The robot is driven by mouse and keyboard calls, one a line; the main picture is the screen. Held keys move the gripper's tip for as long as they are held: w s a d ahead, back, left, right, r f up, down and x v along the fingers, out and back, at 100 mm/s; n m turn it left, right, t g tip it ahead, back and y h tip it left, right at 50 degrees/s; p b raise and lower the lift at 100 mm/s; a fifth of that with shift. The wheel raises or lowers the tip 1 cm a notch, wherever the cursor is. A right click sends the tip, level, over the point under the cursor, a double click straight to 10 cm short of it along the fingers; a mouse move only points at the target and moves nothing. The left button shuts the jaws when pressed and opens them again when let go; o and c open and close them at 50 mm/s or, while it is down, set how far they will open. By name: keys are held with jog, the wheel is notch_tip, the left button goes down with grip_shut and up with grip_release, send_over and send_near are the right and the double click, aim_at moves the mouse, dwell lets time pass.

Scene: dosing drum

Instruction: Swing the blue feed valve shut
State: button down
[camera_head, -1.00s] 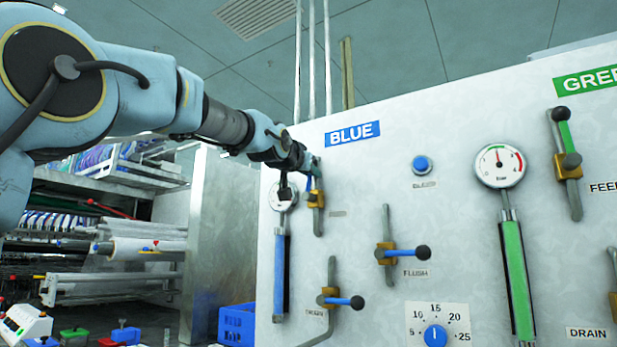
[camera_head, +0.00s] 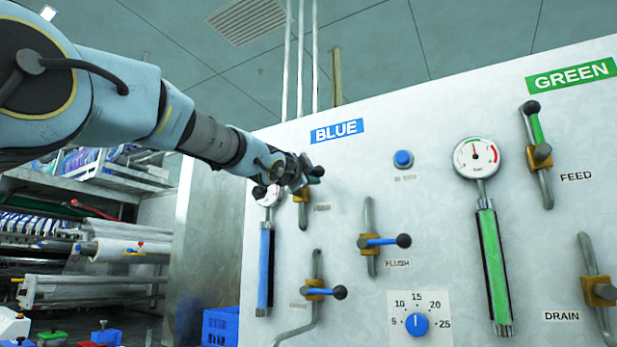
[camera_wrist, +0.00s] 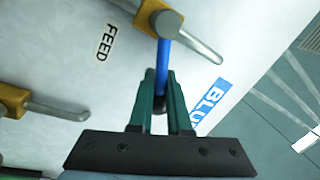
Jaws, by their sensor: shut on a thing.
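The blue feed valve has a brass body (camera_head: 301,195) on a short grey pipe, below the BLUE sign, partly hidden by my gripper (camera_head: 312,172) in the head view. In the wrist view the brass body (camera_wrist: 152,14) is at the top, and the blue lever (camera_wrist: 164,55) runs from it into my gripper (camera_wrist: 161,74). My fingers are shut on the lever near its dark end knob (camera_wrist: 160,97). The lever stands at an angle to the pipe (camera_wrist: 190,36), slanting up and to the right on the panel, between along and across.
Below are the blue flush valve (camera_head: 371,243) and another blue-levered valve (camera_head: 316,290), both levers across their pipes. A gauge (camera_head: 268,194) stands left of the feed valve. The green feed valve (camera_head: 539,153) is far right.

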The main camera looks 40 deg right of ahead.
jog(key=m, duration=0.1)
jog(key=s+f+m+g, duration=0.1)
jog(key=m, duration=0.1)
jog(key=s+m+h+b, duration=0.1)
jog(key=shift+d+f+m+g, duration=0.2)
jog(key=shift+f+m+g, duration=0.05)
jog(key=shift+m+g, duration=0.05)
jog(key=shift+f+m, duration=0.5)
jog(key=shift+m, duration=0.3)
jog(key=shift+f, duration=0.2)
jog(key=c, duration=0.8)
grip_release()
jog(key=shift+s, duration=0.15)
jog(key=shift+o, duration=1)
jog(key=shift+w, duration=0.25)
jog(key=shift+w+a, duration=0.1)
jog(key=b+v, duration=0.2)
jog(key=v, duration=0.8)
jog(key=shift+a, duration=0.4)
